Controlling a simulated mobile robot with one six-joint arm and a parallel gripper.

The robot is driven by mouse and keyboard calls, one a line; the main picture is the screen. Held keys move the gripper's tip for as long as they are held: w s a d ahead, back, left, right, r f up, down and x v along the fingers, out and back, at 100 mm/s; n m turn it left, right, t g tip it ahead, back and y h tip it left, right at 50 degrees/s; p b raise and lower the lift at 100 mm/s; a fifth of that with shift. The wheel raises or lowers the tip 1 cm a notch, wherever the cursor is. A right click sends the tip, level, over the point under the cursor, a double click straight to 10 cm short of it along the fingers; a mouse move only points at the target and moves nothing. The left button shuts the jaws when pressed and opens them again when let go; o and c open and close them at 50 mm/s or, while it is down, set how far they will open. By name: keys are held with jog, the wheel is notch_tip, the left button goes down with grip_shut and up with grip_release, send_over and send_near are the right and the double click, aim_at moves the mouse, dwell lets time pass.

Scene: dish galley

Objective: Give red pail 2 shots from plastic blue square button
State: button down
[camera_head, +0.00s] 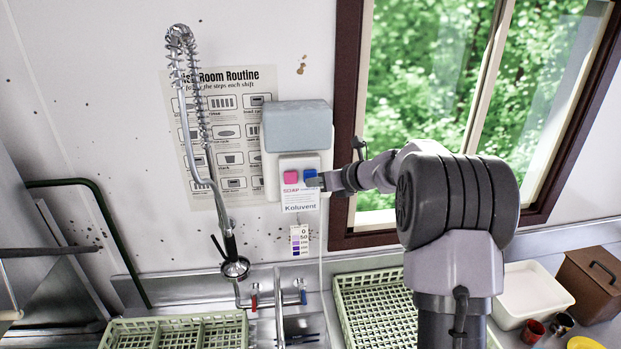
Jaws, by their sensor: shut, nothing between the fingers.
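A wall dispenser (297,116) with a grey-blue top hangs beside the window frame. Its lower panel carries a pink square button (291,177) at left and a blue square button (310,174) at right, above a label reading "Koluvent". My gripper (319,183) is shut and empty, with its tips at the blue button's lower right edge. I cannot tell whether the tips touch or press the button. A thin pale tube runs down from the dispenser. I make out no red pail; the sink area below is partly cut off by the picture's bottom edge.
A spring-hose tap (230,245) hangs left of the dispenser. Green racks (375,305) flank the sink. At right are a white tub (530,293), a brown box (592,283) and a small reddish cup (533,329). A colour strip (299,240) hangs below the dispenser.

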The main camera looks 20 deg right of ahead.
jog(key=shift+w+d+p, duration=0.15)
jog(key=shift+w+p, duration=0.5)
jog(key=shift+w, duration=0.15)
dwell(0.6)
jog(key=shift+s, duration=0.1)
jog(key=shift+s+a+b, duration=0.25)
jog(key=shift+s+b, duration=0.65)
jog(key=shift+s, duration=0.1)
jog(key=shift+f, duration=0.1)
jog(key=shift+s+a+b, duration=0.25)
jog(key=shift+s+b, duration=0.45)
jog(key=shift+s, duration=0.55)
jog(key=shift+s+a+b, duration=0.25)
jog(key=shift+s+b, duration=0.4)
jog(key=shift+s, duration=0.6)
